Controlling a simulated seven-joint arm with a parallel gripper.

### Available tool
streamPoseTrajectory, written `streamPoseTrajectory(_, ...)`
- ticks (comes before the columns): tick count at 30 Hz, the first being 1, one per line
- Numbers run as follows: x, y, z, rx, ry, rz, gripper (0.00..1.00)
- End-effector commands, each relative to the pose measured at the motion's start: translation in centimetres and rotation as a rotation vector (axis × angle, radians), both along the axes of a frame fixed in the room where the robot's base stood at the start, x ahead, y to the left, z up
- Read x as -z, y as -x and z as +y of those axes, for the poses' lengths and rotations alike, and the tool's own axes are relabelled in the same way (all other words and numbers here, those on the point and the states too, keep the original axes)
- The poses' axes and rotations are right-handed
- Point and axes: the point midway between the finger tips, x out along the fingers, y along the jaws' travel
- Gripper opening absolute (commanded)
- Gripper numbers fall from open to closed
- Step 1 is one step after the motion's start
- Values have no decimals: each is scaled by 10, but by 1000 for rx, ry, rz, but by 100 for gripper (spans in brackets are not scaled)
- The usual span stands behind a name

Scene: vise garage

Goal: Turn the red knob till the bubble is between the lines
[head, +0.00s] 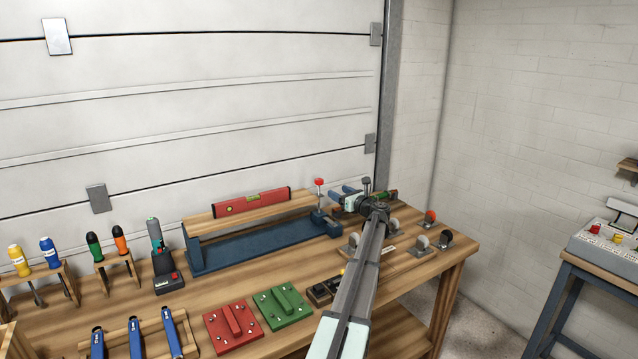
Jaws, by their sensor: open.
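A red spirit level (270,198) lies along a wooden beam (215,225) above a blue base at the back of the workbench. Its small yellowish vial (252,198) shows, but the bubble and lines are too small to make out. The red knob (319,182) stands upright on a thin post at the right end of the beam.
Red (222,335) and green (270,315) blocks lie at the bench front. Screwdrivers in a rack (110,262) and a dark charger-like holder (166,275) stand left. Several round-headed pieces are right of my arm. The garage door is close behind the bench.

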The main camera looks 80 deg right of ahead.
Motion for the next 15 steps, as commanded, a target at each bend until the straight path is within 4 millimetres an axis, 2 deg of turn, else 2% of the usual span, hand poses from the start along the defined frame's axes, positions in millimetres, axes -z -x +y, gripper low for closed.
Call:
streamPoseTrajectory(5,0,-12,-11,-2,-5,-5,63)
streamPoseTrajectory(15,0,-56,-50,-3,-4,-3,63)
